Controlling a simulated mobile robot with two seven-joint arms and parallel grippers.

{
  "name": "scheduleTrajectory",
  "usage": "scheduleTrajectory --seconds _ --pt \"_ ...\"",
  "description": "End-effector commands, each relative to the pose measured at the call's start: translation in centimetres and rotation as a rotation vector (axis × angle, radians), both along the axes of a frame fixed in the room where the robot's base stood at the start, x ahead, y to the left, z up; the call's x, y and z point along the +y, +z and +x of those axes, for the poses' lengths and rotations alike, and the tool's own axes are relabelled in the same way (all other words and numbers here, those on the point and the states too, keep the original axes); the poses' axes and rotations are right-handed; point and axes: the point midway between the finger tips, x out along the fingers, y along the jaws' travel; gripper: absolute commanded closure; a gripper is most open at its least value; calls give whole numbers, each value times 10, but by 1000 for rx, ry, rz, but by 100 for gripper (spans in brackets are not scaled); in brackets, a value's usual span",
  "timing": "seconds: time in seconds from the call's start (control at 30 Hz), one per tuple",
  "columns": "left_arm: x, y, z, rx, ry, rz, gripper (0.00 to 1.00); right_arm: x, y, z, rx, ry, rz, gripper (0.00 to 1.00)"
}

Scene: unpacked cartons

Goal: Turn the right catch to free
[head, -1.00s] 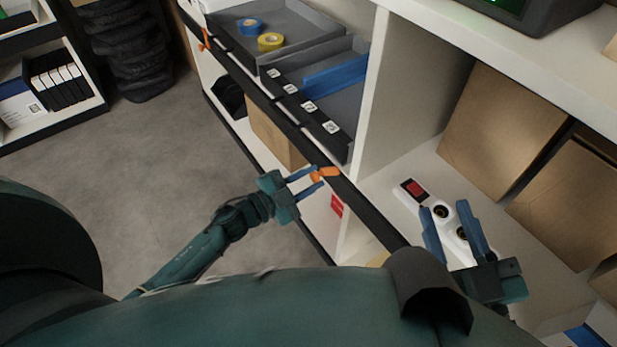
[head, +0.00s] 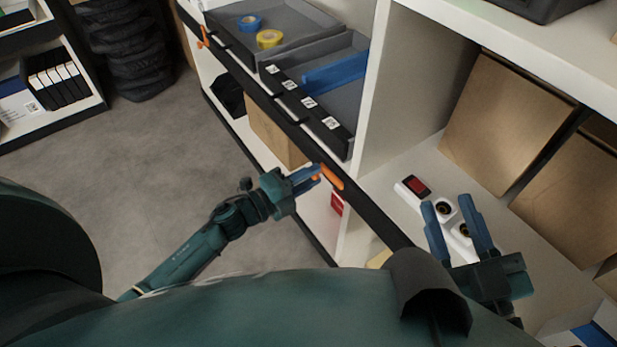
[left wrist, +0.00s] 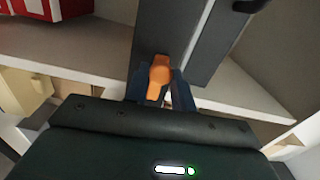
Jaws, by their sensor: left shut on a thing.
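The right catch (head: 332,178) is a small orange lever on the dark bar (head: 364,211) along the shelf front. My left gripper (head: 318,172) is shut on it, with blue fingers on either side. In the left wrist view the orange catch (left wrist: 158,75) stands between the fingers, its rounded end at the dark bar. The left catch (head: 203,38) is another orange piece at the bar's far end. My right gripper (head: 447,202) is open over the right shelf, near a white device with a red screen (head: 417,185); I see nothing held in it.
Grey trays (head: 345,105) sit behind the bar, with blue tape (head: 249,23) and yellow tape (head: 269,39) in one. Cardboard boxes (head: 505,120) stand on the right shelf. A carton (head: 272,137) is below the bar.

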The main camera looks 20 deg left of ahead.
Motion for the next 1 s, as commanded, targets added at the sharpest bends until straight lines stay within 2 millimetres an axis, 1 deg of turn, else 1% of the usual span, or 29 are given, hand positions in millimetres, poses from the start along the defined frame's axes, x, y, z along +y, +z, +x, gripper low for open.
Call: scheduleTrajectory --seconds 0.2,0.67,0.7,0.93,1.0 --pt "1 -1 0 -32 2 45 98 1 -1 0 2 4 4 64" --pt "1 0 0 -40 2 53 98 1 -2 0 4 6 3 64" --pt "1 -1 0 -40 2 53 74 1 -2 0 4 6 3 64" --pt "1 0 0 -40 1 53 55 1 -2 0 5 6 2 64" --pt "1 0 0 -40 1 53 54 1 -3 0 5 6 2 64"
